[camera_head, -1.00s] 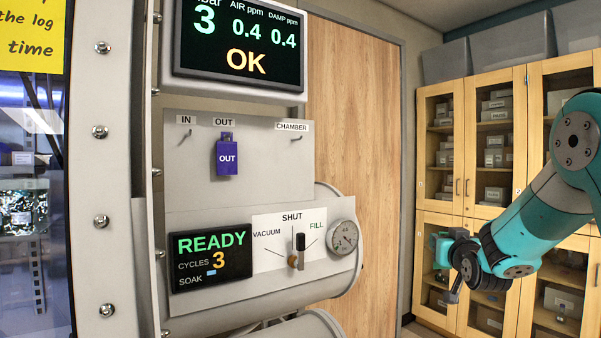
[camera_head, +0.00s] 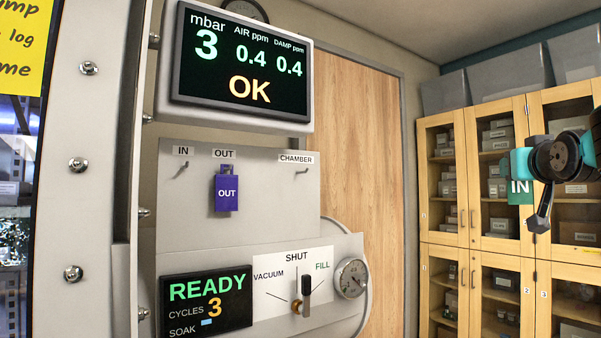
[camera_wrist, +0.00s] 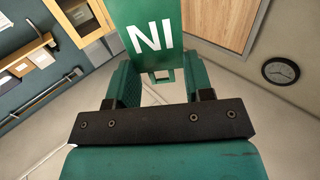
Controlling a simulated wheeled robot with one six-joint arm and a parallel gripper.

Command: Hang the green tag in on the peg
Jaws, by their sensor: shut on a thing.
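The green tag (camera_head: 520,176), lettered IN, is held out at the right of the head view, in front of the wooden cabinets. My gripper (camera_head: 535,165) is shut on it. In the wrist view the tag (camera_wrist: 152,30) stands upside down between the two fingers of my gripper (camera_wrist: 160,75). The peg under the IN label (camera_head: 181,168) is at the left of the grey panel and is empty. A purple OUT tag (camera_head: 226,190) hangs on the peg under the OUT label. The peg under the CHAMBER label (camera_head: 302,171) is empty. My gripper is well to the right of the panel.
A monitor (camera_head: 245,65) juts out above the grey panel (camera_head: 270,215). Open space lies between my gripper and the panel, before the wooden door (camera_head: 360,150).

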